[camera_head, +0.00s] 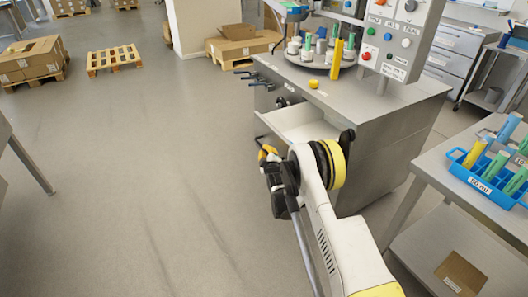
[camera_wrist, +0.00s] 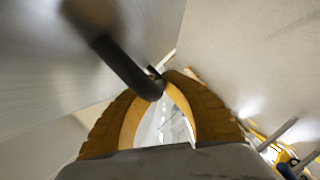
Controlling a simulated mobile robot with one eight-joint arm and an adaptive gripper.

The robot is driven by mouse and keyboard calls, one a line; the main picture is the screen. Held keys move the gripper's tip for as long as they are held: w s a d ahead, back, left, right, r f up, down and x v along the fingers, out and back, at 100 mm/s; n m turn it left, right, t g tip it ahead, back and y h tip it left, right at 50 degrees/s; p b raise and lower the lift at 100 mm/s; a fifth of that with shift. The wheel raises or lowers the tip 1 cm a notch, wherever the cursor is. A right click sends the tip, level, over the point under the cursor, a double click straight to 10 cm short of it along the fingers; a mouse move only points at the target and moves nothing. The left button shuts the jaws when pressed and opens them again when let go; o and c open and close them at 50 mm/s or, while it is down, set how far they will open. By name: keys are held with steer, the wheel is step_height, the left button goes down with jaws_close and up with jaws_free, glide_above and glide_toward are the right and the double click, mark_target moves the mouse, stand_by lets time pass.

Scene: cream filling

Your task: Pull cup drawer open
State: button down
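A pale drawer (camera_head: 298,122) stands part-way out of the grey metal workbench, and its inside shows from above as bare. My gripper (camera_head: 265,152) is at the drawer's front, low beside the bench. In the wrist view, a dark handle (camera_wrist: 125,68) runs from the drawer's grey front (camera_wrist: 45,75) down to the yellow fingertips of my gripper (camera_wrist: 158,85). The fingertips close in around the handle's end, with a gap between the fingers behind it. My arm hides part of the drawer and bench in the head view.
The bench top (camera_head: 375,90) holds a round carousel (camera_head: 318,58) with cups and tubes, and a yellow puck (camera_head: 313,84). A side table at right carries a blue tube rack (camera_head: 480,182). The floor (camera_head: 130,170) left of the bench is clear.

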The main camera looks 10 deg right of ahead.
steer(key=shift+d, duration=0.1)
steer(key=c, duration=1.5)
jaws_free()
steer(key=shift+o, duration=0.2)
steer(key=v, duration=0.7)
steer(key=shift+s, duration=0.25)
